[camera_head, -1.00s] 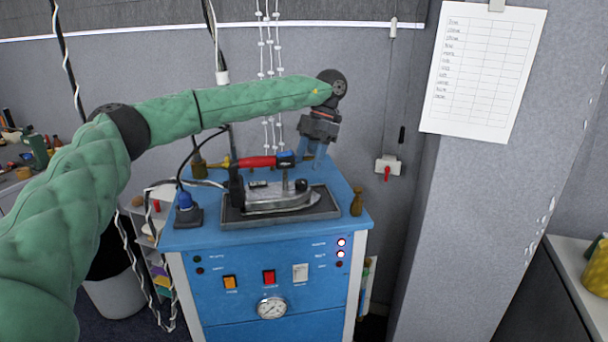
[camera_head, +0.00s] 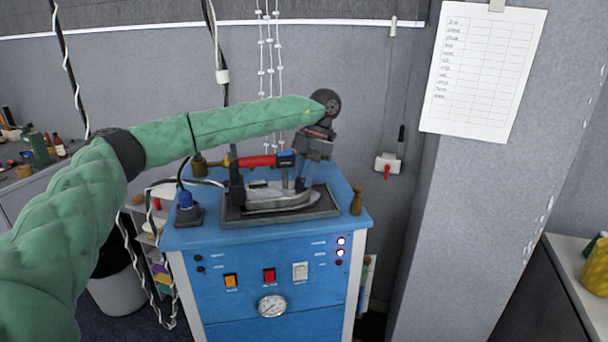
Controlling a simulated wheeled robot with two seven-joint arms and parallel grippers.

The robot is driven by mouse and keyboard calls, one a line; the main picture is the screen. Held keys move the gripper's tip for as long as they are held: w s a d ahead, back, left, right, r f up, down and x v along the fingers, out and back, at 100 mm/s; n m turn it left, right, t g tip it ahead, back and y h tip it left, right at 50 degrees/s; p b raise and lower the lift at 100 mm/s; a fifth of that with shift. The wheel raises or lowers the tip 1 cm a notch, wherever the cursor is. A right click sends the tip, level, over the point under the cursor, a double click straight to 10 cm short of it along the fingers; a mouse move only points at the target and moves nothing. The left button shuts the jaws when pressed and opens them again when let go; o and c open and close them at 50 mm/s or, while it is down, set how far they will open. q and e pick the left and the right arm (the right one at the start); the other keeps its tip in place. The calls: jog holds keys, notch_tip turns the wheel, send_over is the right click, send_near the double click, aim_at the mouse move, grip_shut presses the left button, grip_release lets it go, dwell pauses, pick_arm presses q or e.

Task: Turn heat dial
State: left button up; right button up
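The iron (camera_head: 275,201) has a red and blue handle and a grey metal body. It rests on a dark tray (camera_head: 243,218) on top of the blue steam station (camera_head: 270,258). My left gripper (camera_head: 303,178) points down at the iron's front end, just right of the handle. Its fingertips are at or just above the small black knob seen there earlier, which they now largely hide. I cannot tell whether they touch it or how far apart they are. A round gauge (camera_head: 272,307) with a white face is on the station's front. My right gripper is out of view.
A brown bottle-shaped piece (camera_head: 356,202) stands at the top's right corner. A blue plug (camera_head: 185,200) with a black cable is at the left. Orange, red and white switches (camera_head: 269,276) are on the front panel. White beaded strings hang behind.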

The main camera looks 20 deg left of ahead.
pick_arm(q)
jog(key=c, duration=0.5)
jog(key=shift+o, duration=0.2)
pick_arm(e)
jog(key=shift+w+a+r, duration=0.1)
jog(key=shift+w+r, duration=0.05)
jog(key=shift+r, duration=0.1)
